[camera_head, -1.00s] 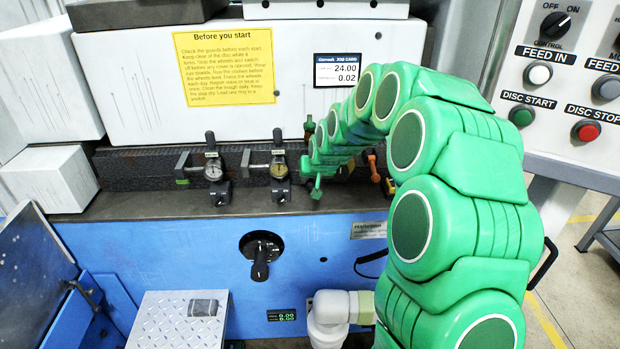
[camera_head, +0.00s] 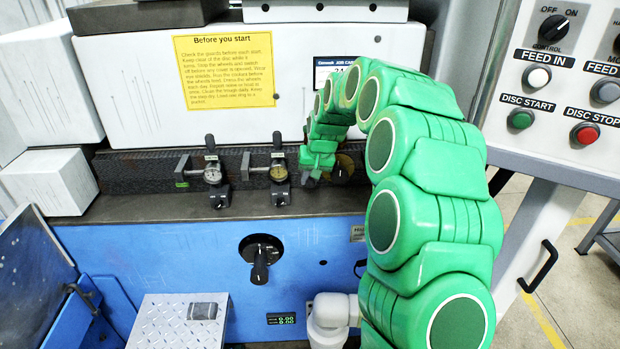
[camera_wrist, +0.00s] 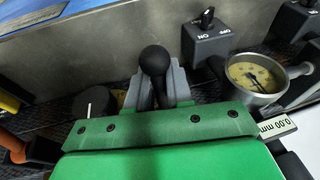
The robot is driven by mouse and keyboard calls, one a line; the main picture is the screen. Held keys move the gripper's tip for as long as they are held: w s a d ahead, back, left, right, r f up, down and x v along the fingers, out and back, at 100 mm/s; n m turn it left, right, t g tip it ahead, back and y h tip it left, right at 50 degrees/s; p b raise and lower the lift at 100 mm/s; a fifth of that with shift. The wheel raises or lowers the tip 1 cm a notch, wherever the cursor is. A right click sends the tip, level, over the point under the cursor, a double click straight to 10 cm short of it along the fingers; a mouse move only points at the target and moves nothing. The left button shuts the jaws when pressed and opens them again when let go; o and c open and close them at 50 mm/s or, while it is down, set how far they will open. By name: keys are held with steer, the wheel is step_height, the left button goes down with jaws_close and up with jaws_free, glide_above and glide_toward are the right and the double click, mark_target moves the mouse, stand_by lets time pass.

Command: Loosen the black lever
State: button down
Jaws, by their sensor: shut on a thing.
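The black lever (camera_wrist: 155,62) has a round ball knob and stands up between the grey fingers of my gripper (camera_wrist: 160,88) in the wrist view. The fingers lie on both sides of its stem and are shut on it, with the knob showing above them. In the head view my gripper (camera_head: 314,172) is at the machine's dark rail, just right of the second dial gauge (camera_head: 279,173). My green arm and gripper hide the black lever there.
In the wrist view, a yellow dial gauge (camera_wrist: 257,77) and an ON/OFF switch box (camera_wrist: 205,42) are close on the right. A black round knob (camera_wrist: 94,103) and an orange handle (camera_wrist: 12,145) are on the left. Another gauge (camera_head: 212,174) stands further left in the head view.

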stand_by(0.3)
steer(key=c, duration=1.2)
jaws_free()
steer(key=shift+o, duration=0.2)
steer(key=v, duration=0.8)
steer(key=s+d+r+g, duration=0.1)
steer(key=s+r, duration=0.1)
steer(key=s, duration=1)
steer(key=s+d+r+g, duration=0.1)
steer(key=s+r, duration=0.2)
steer(key=s, duration=0.9)
steer(key=s+d+f+g+h, duration=0.1)
steer(key=s+d, duration=0.2)
steer(key=s, duration=1.1)
steer(key=s+d+f+g+h, duration=0.1)
steer(key=s+d+f, duration=0.1)
steer(key=s, duration=1.2)
steer(key=shift+s+d+f+g, duration=0.2)
steer(key=shift+d+g, duration=0.1)
steer(key=shift+d, duration=0.2)
